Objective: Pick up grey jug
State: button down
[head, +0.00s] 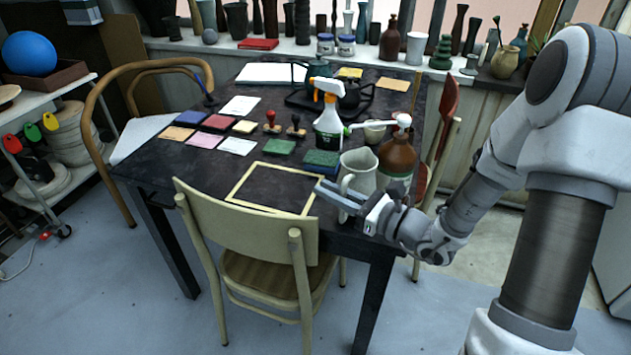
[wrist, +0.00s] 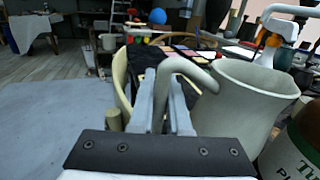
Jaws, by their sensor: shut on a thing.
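The grey jug (head: 358,172) stands upright at the right front part of the dark table, just left of a brown pump bottle (head: 397,158). My gripper (head: 345,197) is at the jug's near side, low over the table's front right corner. In the wrist view, the jug (wrist: 248,105) fills the right side, with its open rim toward the top. Its curved handle comes down between my two fingers (wrist: 164,100), and my gripper is shut on that handle. The jug's base is partly hidden by my gripper in the head view, so I cannot tell if it touches the table.
A wooden chair (head: 250,235) stands at the table's front. Pottery lines the windowsill. Floor at the front left is clear.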

jog(key=p+v, duration=0.1)
jog(key=v, duration=1.1)
jog(key=shift+p, duration=0.4)
jog(key=shift+s+d, duration=0.15)
jog(key=shift+s, duration=0.05)
jog(key=shift+w+r, duration=0.1)
jog(key=shift+r, duration=0.1)
